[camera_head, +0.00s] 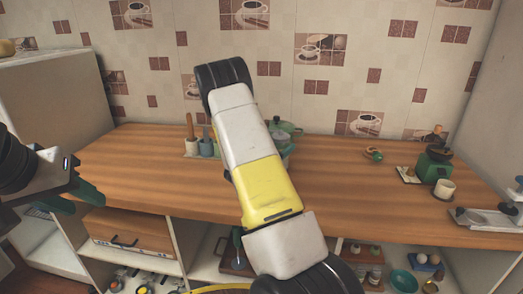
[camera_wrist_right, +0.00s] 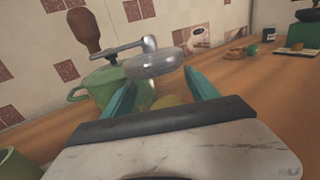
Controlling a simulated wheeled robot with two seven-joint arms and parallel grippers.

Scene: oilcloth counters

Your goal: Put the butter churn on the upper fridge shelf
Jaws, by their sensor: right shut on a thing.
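The butter churn, with a grey metal lid (camera_wrist_right: 155,65), a crank and a brown wooden knob, shows in the right wrist view. My right gripper (camera_wrist_right: 157,82) has its teal fingers on either side of it, just below the lid, and is shut on it. The churn's lower body is mostly hidden by the gripper.
A green pot (camera_wrist_right: 85,90) stands close behind the churn on the wooden counter (camera_head: 345,190). Utensils in a holder (camera_head: 204,146) stand left of my arm. A green grinder (camera_head: 434,166) and a white cup (camera_head: 444,189) are at the right. A beige cabinet (camera_head: 60,95) stands left.

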